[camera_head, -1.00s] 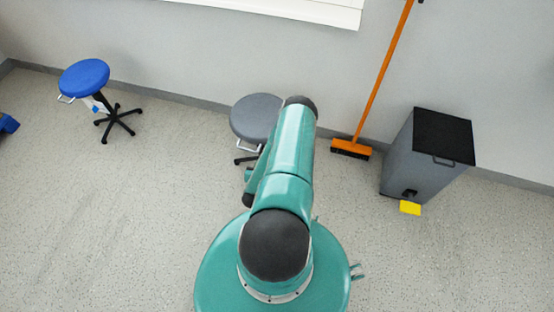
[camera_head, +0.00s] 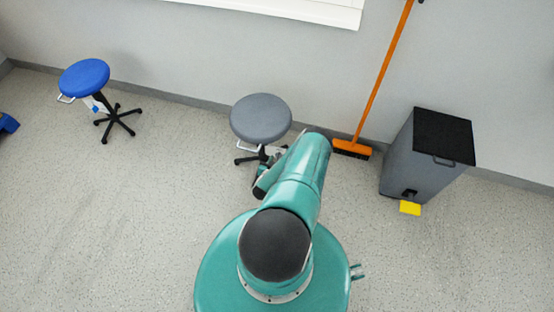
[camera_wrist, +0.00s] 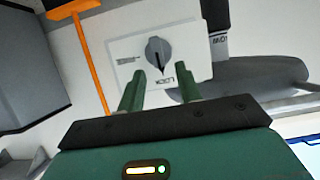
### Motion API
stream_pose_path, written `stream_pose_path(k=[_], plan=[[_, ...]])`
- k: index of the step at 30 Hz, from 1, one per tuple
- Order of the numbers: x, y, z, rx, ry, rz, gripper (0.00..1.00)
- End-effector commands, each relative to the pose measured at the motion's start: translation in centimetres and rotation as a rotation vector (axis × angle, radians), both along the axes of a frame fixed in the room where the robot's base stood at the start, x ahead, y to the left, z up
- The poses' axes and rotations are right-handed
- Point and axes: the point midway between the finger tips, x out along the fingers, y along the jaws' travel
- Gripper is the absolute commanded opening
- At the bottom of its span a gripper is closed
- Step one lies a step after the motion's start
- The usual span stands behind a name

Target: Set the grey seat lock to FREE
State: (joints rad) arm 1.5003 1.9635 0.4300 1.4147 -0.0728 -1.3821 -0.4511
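The grey stool (camera_head: 261,118) stands near the wall in the head view, its column partly hidden by my arm. In the wrist view, a white plate (camera_wrist: 203,66) carries a dark rotary knob (camera_wrist: 158,52). The picture is roughly upside down, with a "LOCK" label below the knob and a smaller, unreadable label at its left. The knob's narrow end points down towards "LOCK". My gripper (camera_wrist: 160,86) is open, its two green fingers apart below the knob, with nothing between them that I can see gripped. In the head view my gripper is mostly hidden by the arm.
A blue stool (camera_head: 84,77) stands at the left. An orange broom (camera_head: 382,75) leans on the wall right of the grey stool, beside a grey bin (camera_head: 420,160) with a yellow pedal. The floor between the stools is clear.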

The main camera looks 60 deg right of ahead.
Motion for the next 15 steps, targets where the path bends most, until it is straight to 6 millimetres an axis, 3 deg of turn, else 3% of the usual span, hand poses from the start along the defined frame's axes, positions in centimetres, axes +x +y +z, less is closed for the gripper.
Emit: stream_pose_path(k=[6,14,15], plan=[[0.2,-1.6,-0.7,0.001,-0.001,0.000,0.35],[0.3,-1.7,-0.7,0.001,0.000,0.000,0.35],[0.3,-1.7,-0.7,0.001,0.000,0.000,0.27]])
